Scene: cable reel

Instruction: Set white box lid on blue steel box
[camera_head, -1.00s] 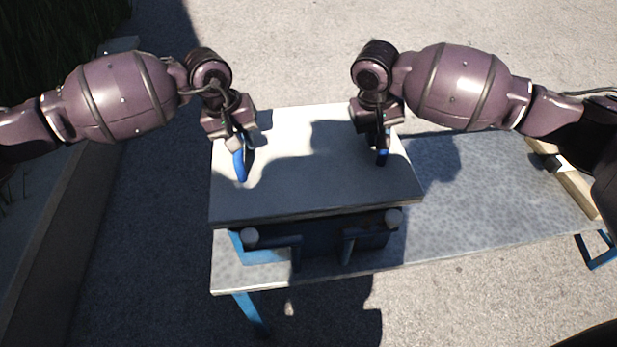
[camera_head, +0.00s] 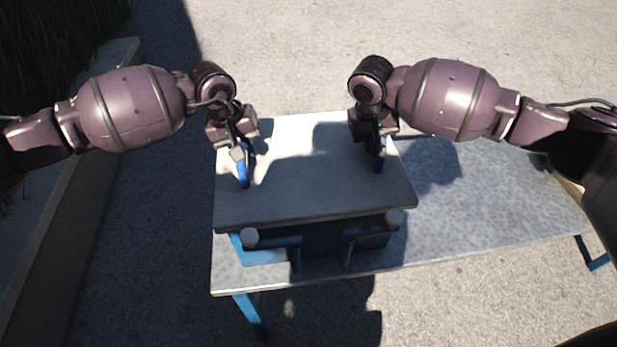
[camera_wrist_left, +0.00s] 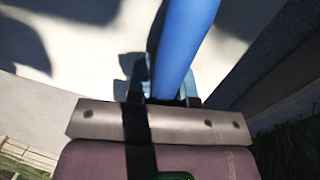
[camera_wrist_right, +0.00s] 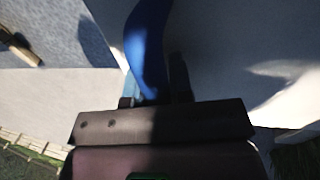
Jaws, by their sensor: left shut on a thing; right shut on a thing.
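The white box lid (camera_head: 315,190) is level above the blue steel box (camera_head: 335,238) and covers its top. Only the box's shaded front shows; whether the lid touches the rim I cannot tell. My left gripper (camera_head: 241,152) is shut on the lid's left blue handle (camera_head: 244,175), which also shows in the left wrist view (camera_wrist_left: 183,45). My right gripper (camera_head: 380,140) is shut on the right blue handle (camera_head: 378,165), also seen in the right wrist view (camera_wrist_right: 147,45).
The box stands on a long speckled grey table (camera_head: 480,210) with blue legs (camera_head: 248,308). Grey round-ended fittings (camera_head: 250,238) stick out at the box's front. The table is clear to the right. A low kerb wall (camera_head: 65,235) runs at the left.

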